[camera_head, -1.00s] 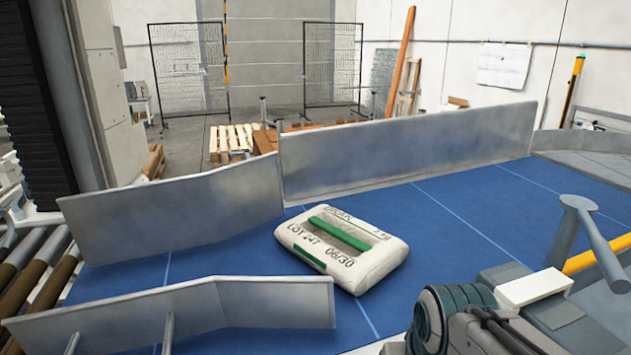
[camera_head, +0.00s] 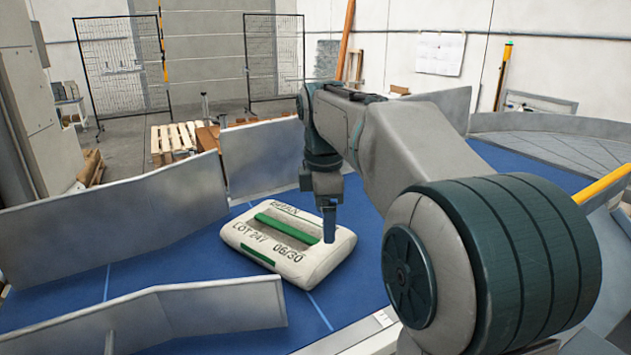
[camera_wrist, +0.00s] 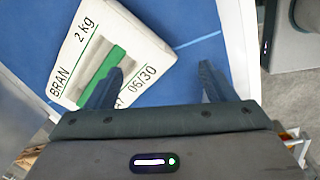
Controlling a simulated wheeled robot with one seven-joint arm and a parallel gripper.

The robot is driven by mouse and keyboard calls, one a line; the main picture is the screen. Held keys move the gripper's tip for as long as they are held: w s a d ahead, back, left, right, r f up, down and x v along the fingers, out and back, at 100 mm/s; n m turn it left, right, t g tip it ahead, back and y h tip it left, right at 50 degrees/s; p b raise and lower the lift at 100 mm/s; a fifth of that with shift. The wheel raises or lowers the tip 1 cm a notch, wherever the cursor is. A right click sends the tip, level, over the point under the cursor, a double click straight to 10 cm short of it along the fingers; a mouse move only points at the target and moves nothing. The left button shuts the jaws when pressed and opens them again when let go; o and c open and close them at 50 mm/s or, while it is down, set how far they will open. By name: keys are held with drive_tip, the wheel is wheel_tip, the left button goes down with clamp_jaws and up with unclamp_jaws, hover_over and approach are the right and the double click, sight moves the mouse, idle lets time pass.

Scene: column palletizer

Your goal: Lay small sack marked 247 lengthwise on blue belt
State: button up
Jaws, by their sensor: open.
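The small sack (camera_head: 265,258) is white with a green stripe and reads LOT 247 and 06/30. It lies flat on the blue belt (camera_head: 190,268), between the metal guide plates, its sides oblique in the picture. In the wrist view the sack (camera_wrist: 72,52) also reads BRAN and 2 kg. My gripper (camera_head: 329,232) points down at the sack's right end. In the wrist view my gripper (camera_wrist: 160,84) is open: the left finger overlaps the sack's printed face, the right finger shows over bare belt beyond its edge. Contact with the sack cannot be told.
A long guide plate (camera_head: 110,215) runs along the far left, and a nearer plate (camera_head: 190,312) stands at the front left. Another plate (camera_head: 262,160) stands behind the sack. A yellow rail (camera_head: 603,184) is at the right. Bare belt lies left of the sack.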

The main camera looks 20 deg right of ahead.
drive_tip(key=w+d+r+n+g, duration=0.15)
drive_tip(key=w+d+n, duration=0.25)
drive_tip(key=w+n, duration=0.5)
drive_tip(key=f, duration=0.8)
drive_tip(key=f+b, duration=0.1)
drive_tip(key=f, duration=0.4)
drive_tip(key=shift+s+d, duration=0.1)
drive_tip(key=shift+s, duration=0.2)
